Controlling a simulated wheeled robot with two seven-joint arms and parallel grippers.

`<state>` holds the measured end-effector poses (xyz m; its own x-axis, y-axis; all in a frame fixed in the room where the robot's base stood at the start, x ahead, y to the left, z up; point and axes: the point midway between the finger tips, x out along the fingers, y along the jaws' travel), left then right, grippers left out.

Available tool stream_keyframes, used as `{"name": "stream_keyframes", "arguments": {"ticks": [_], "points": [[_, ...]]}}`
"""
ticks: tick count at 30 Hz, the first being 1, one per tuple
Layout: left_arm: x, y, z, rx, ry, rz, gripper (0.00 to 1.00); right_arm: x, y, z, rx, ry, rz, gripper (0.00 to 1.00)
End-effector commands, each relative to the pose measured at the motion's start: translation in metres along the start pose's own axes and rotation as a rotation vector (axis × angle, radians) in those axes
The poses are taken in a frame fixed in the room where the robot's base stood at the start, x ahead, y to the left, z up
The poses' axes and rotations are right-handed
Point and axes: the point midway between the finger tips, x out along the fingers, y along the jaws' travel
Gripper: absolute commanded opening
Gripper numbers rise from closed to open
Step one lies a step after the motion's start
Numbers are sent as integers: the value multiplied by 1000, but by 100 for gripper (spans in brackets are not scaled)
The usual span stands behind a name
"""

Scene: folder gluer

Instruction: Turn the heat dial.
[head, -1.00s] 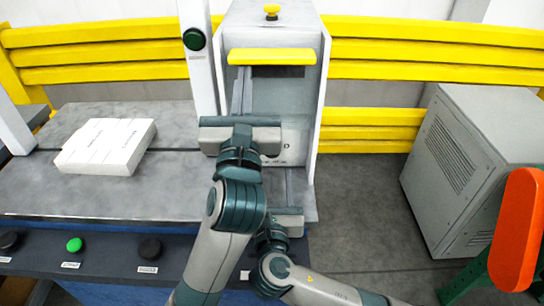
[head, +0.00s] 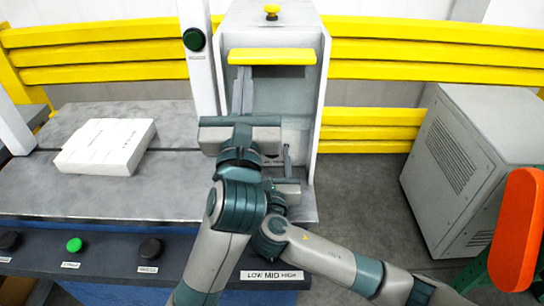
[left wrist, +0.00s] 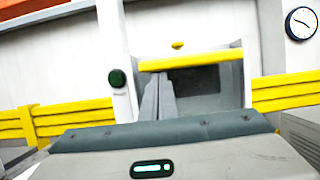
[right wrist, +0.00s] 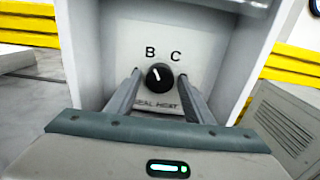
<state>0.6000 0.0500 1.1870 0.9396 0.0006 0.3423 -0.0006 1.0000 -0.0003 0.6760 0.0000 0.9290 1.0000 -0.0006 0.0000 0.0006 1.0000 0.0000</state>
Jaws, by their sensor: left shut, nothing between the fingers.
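The heat dial (right wrist: 160,77) is a round black knob with a white pointer line. It sits on a pale panel above "SEAL HEAT" lettering, with B and C above it. The pointer tilts up and slightly left, toward B. My right gripper (right wrist: 160,86) is open, a finger to each side of the dial with gaps visible; the depth between fingertips and knob is hard to tell. In the head view my arms hide the dial. My left gripper (head: 242,74) is shut and empty, raised before the machine's window; its closed fingers (left wrist: 157,97) also show in the left wrist view.
The machine's white side walls (head: 320,90) flank the dial panel closely. A yellow bar (head: 272,57) crosses above. White cartons (head: 106,147) lie on the grey table at left. A grey cabinet (head: 465,170) and an orange-red part (head: 517,230) stand at right.

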Motion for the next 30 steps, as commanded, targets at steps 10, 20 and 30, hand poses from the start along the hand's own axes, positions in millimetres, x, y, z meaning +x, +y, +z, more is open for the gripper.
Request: {"name": "stream_keyframes", "arguments": {"ticks": [10, 20, 30], "points": [[0, 0, 1, 0, -2, 0, 0, 0, 0, 0, 4, 1, 0, 11], [0, 0, 1, 0, -2, 0, 0, -1, 1, -1, 89, 3, 0, 11], [0, 0, 1, 0, -2, 0, 0, -1, 2, -2, 333, 5, -1, 11]]}}
